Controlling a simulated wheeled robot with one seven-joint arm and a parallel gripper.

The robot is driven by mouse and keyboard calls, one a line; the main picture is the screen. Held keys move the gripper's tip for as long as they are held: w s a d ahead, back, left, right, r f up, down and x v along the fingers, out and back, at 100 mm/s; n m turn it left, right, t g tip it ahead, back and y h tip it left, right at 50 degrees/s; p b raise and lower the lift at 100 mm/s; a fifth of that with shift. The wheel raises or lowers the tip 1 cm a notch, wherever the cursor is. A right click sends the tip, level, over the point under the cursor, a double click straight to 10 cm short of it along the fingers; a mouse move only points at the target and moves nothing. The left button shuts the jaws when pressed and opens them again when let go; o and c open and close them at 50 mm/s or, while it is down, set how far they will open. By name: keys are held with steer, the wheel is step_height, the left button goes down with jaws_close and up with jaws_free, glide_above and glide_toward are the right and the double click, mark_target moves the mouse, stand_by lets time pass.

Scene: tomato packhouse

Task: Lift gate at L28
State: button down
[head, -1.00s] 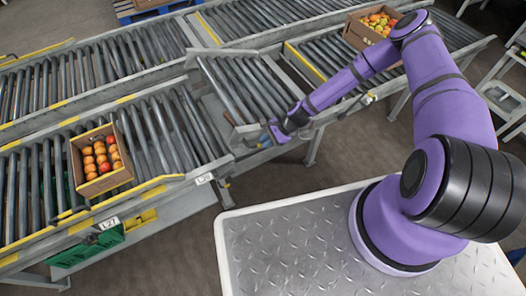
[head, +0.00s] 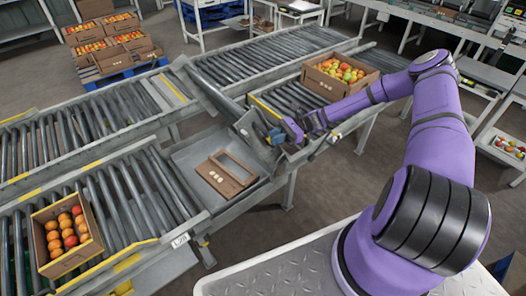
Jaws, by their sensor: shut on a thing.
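The lift gate (head: 222,100) is a grey hinged section in the gap between the two roller lines. It stands tilted steeply up, seen nearly edge-on. My gripper (head: 275,136), at the end of the purple arm, is shut on the gate's near free end. The fingers and the exact grip are small and partly hidden. Below the raised gate a grey pan (head: 191,155) lies open, with a brown cardboard piece (head: 226,174) in it. A small white label (head: 180,240) is on the left line's edge beside the gap; its text is too small to read surely.
An open carton of orange-red tomatoes (head: 45,265) sits on the left rollers. A carton of mixed tomatoes (head: 315,84) sits on the right rollers, close behind my arm. Several full cartons stand on a blue pallet (head: 122,78) at the back left. Open floor (head: 300,215) lies before the gap.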

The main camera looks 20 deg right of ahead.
steer(key=shift+w+d+r+y, duration=0.2)
steer(key=shift+d+r, duration=0.1)
steer(key=shift+d, duration=0.4)
steer(key=shift+w+d+r+y, duration=0.2)
steer(key=shift+d+r, duration=0.1)
steer(key=shift+d, duration=0.4)
steer(key=c, duration=1.1)
jaws_free()
steer(key=d, duration=0.7)
steer(key=w+d, duration=0.1)
steer(key=d, duration=0.2)
steer(key=shift+d+f, duration=0.35)
steer(key=shift+f, duration=0.05)
